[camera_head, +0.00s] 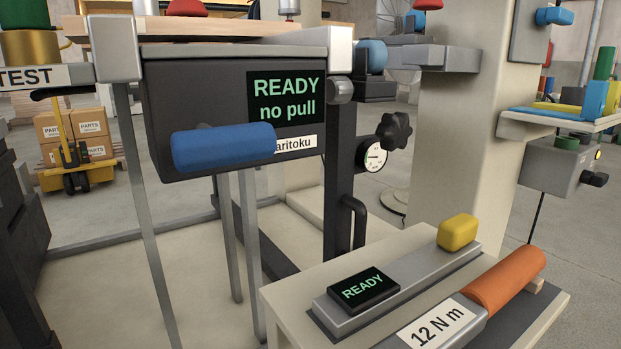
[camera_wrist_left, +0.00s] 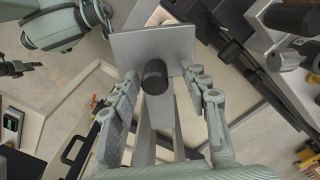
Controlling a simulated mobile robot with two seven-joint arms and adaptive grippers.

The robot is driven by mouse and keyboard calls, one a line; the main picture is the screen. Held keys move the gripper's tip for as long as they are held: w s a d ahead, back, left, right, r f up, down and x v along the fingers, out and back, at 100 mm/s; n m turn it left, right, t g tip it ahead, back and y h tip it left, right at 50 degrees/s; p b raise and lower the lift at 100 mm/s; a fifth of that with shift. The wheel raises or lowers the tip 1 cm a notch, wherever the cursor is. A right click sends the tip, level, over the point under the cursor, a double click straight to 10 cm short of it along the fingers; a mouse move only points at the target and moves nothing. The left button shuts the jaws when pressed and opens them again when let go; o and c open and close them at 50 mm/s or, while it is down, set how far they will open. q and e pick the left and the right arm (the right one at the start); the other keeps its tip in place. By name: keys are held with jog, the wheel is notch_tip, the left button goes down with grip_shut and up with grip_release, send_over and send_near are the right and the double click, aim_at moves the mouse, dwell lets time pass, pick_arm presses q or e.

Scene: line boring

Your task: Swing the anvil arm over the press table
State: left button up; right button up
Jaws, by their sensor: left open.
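My left gripper (camera_wrist_left: 162,82) shows only in the left wrist view. Its two fingers are spread apart, one on each side of a short black cylindrical knob (camera_wrist_left: 155,76), with gaps between them and the knob. The knob stands in front of a flat grey plate (camera_wrist_left: 130,48), and a grey bar runs down below it. I cannot tell for sure whether this plate and bar are the anvil arm or the press table. Neither part can be picked out with certainty in the head view. My right gripper is not seen clearly in either view.
In the head view, a dark box (camera_head: 210,80) reading "READY no pull" carries a blue handle (camera_head: 222,147). Dark machine parts (camera_wrist_left: 292,55) crowd the wrist view's right.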

pick_arm(q)
jog(key=shift+r, duration=0.2)
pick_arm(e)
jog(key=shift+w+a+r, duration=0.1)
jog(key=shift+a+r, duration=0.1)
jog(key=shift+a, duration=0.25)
pick_arm(q)
jog(key=shift+r+p, duration=3.4)
jog(key=shift+r, duration=0.35)
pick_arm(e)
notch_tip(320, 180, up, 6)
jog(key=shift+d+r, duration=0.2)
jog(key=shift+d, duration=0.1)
